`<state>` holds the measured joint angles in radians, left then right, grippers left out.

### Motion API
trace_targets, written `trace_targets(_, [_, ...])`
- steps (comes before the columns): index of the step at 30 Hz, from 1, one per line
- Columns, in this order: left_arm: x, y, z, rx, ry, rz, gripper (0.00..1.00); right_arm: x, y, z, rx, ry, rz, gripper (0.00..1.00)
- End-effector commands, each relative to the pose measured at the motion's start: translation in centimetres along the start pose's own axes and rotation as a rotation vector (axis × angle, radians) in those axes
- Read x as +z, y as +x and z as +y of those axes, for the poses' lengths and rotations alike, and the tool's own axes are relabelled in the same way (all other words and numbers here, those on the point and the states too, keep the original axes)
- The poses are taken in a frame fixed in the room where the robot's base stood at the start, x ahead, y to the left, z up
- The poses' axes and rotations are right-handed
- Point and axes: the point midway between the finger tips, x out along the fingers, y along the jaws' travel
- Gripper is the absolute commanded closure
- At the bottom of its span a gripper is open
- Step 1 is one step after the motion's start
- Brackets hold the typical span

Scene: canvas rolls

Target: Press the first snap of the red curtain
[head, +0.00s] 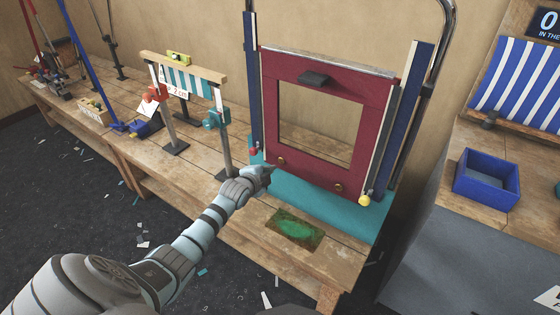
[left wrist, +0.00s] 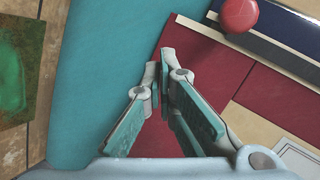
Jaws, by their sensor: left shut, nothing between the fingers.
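The red curtain (head: 380,100) hangs upright as a dark red panel with a square opening, between two blue posts. Two brass snaps show on its lower band, a left one (head: 281,160) and a right one (head: 338,187). My left gripper (head: 268,170) is shut and empty, at the curtain's lower left corner, just left of and below the left snap. In the left wrist view its fingertips (left wrist: 167,58) lie over the red curtain (left wrist: 212,65) near its border with the teal cloth (left wrist: 100,75). No snap shows there; contact cannot be told. My right gripper is not in view.
A red knob (head: 254,151) sits at the left post's foot, close to my gripper, and a yellow knob (head: 364,200) at the right one. A green-stained patch (head: 294,229) lies on the bench. A blue bin (head: 487,178) stands at right, a small striped awning stand (head: 184,80) at left.

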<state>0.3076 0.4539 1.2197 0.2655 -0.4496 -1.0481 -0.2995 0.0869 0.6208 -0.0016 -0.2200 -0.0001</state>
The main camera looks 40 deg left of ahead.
Motion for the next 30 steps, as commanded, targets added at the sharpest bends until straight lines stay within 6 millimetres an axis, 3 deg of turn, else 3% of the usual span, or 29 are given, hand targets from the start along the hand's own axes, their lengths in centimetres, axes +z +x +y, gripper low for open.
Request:
trace_targets(3, [0.3,-1.4,0.0,0.002,0.001,-0.002,1.0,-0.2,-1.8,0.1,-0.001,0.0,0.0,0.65])
trace_targets(12, [1.2,-3.7,1.0,0.002,0.0,-0.001,1.0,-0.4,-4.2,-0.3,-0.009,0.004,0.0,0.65])
trace_targets(30, [1.4,-3.8,1.3,0.001,-0.008,0.0,1.0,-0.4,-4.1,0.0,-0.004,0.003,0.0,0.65])
